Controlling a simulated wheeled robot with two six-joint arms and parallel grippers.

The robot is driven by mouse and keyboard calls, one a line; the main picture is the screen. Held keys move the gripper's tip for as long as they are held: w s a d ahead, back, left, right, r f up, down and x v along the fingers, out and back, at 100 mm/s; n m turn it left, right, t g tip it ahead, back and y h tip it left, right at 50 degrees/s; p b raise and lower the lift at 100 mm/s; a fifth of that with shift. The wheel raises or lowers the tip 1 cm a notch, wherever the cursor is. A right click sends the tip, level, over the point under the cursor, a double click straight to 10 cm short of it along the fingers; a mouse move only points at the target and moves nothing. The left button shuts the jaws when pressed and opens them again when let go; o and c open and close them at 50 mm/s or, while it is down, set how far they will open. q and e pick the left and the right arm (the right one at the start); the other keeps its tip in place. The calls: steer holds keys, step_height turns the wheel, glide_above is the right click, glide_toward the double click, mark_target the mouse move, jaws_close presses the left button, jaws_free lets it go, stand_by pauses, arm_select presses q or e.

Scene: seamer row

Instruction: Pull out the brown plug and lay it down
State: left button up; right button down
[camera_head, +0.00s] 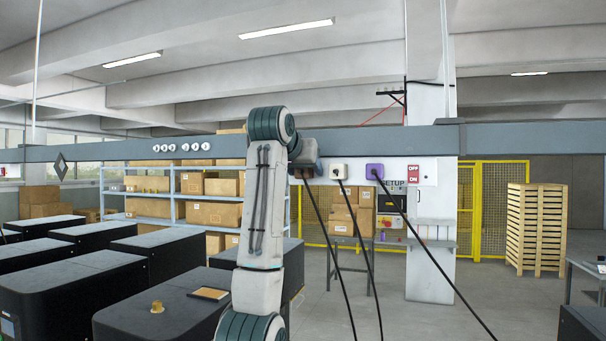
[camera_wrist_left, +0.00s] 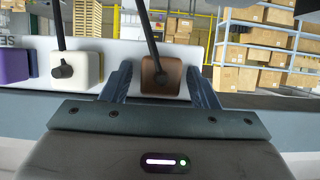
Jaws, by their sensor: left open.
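The brown plug (camera_wrist_left: 160,76) sits at the strip with a black cord running from it. In the wrist view it lies between the two fingers of my left gripper (camera_wrist_left: 161,84), which is open with one finger on each side; I cannot tell whether they touch it. In the head view my left arm reaches up to the rail, and the left gripper (camera_head: 305,150) covers most of the brown plug (camera_head: 307,173). A white plug (camera_head: 338,172) and a purple plug (camera_head: 374,171) are to its right, each with a black cord. My right gripper is out of view.
A long grey rail (camera_head: 400,141) crosses above the plugs. Black cords hang to the lower right. Dark cabinets (camera_head: 70,285) fill the left; one carries a brass-coloured knob (camera_head: 157,306) and a small brown-topped tray (camera_head: 209,294). A grey shelf (camera_head: 432,243) is on the pillar.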

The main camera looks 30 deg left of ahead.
mark_target(301, 173)
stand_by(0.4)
arm_select(q)
jaws_close()
steer(key=shift+s+f+b, duration=0.15)
steer(key=shift+f+b, duration=0.1)
steer(key=shift+b, duration=0.15)
steer(key=shift+f+b+v, duration=0.25)
steer(key=shift+b+v, duration=0.1)
steer(key=shift+v, duration=0.9)
steer(key=shift+s+d+f+b, duration=0.1)
steer(key=shift+s+d+b, duration=0.05)
steer(key=shift+s+b, duration=0.15)
steer(key=shift+s, duration=0.15)
steer(key=shift+s, duration=0.15)
steer(key=shift+s+d+b, duration=0.3)
steer(key=shift+s+b, duration=0.3)
steer(key=shift+s, duration=0.35)
steer(key=shift+s, duration=0.15)
